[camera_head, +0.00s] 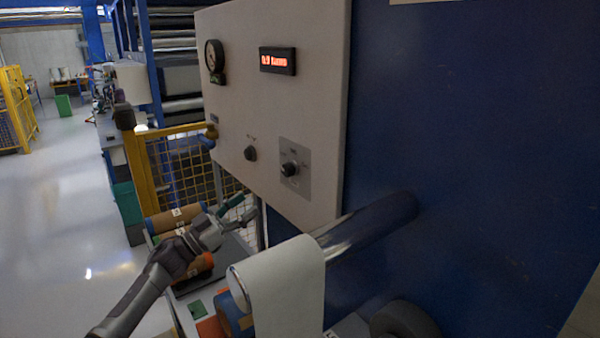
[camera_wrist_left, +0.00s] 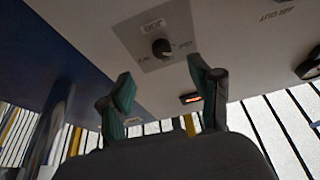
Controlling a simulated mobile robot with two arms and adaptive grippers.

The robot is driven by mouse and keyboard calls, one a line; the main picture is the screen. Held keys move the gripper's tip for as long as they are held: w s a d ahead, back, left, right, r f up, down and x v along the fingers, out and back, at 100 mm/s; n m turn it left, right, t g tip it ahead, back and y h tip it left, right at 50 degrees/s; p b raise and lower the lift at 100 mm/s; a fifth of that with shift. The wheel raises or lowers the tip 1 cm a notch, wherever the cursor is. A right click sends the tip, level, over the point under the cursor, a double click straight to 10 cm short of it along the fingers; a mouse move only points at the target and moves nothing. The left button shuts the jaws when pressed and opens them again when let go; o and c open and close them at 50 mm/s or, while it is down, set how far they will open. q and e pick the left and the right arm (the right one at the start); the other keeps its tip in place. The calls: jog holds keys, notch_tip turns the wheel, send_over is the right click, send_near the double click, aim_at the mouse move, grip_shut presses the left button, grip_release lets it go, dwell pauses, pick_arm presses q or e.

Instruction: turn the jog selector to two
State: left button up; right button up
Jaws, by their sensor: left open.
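The jog selector (camera_head: 289,169) is a black knob on a square grey plate, low on the light control panel (camera_head: 230,105) in the head view. It also shows in the left wrist view (camera_wrist_left: 162,47), with dark lettering around it that is too blurred to read surely. My left gripper (camera_head: 240,211) is open and empty, below and to the left of the knob in the head view. In the left wrist view the green-padded fingers (camera_wrist_left: 162,82) stand apart, with the knob beyond and between them, not touched. My right gripper is in neither view.
A smaller black knob (camera_head: 250,153), a gauge (camera_head: 214,57) and a red-lit display (camera_head: 277,61) are on the same panel. A metal roller (camera_head: 368,222) and a hanging white web (camera_head: 285,290) lie right of my left gripper. A yellow fence (camera_head: 180,165) stands behind.

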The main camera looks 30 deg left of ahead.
aim_at(284, 174)
pick_arm(q)
jog(key=p+x, duration=0.1)
jog(key=x, duration=0.3)
jog(key=r+p+x, duration=0.1)
jog(key=p+x, duration=0.1)
jog(key=x, duration=0.2)
jog(key=shift+w+d+r, duration=0.1)
jog(key=shift+r, duration=0.05)
jog(key=shift+p+x, duration=0.55)
jog(key=shift+x, duration=0.6)
jog(key=shift+w+d+r, duration=0.15)
jog(key=shift+w, duration=0.2)
jog(key=shift+w+d, duration=0.15)
jog(key=shift+w, duration=0.15)
jog(key=c, duration=1.1)
jog(key=shift+c, duration=0.2)
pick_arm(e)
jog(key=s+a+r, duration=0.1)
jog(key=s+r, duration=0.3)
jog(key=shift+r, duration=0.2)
